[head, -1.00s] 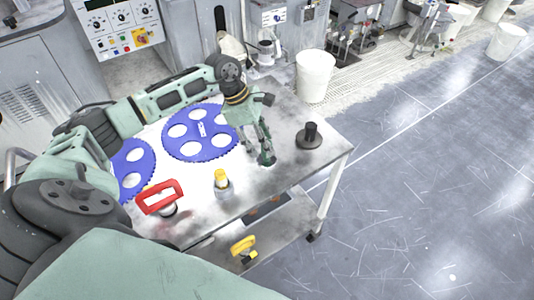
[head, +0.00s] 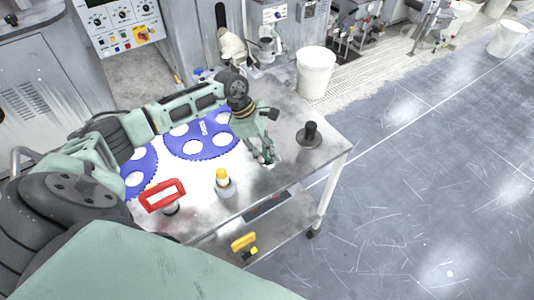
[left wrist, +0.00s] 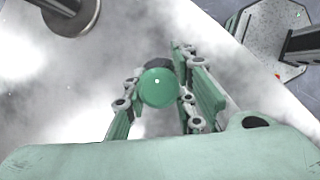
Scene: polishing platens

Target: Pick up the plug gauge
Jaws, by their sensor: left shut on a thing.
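The plug gauge (left wrist: 157,88) shows in the left wrist view as a green round end with a dark part behind it. It sits between the two fingers of my left gripper (left wrist: 160,92), which is shut on it. In the head view my left gripper (head: 265,156) reaches down to the right part of the table top, with a small green part of the plug gauge (head: 268,159) at its fingertips. The fingers hide most of it, and I cannot tell whether it touches the table. My right gripper is in neither view.
On the metal table (head: 290,172) stand a black spindle-like piece (head: 309,134), a yellow-topped grey cylinder (head: 224,184) and a red-handled piece (head: 163,196). Blue platens (head: 205,150) lie at the left. A yellow object (head: 244,242) is on the lower shelf. Open floor lies right.

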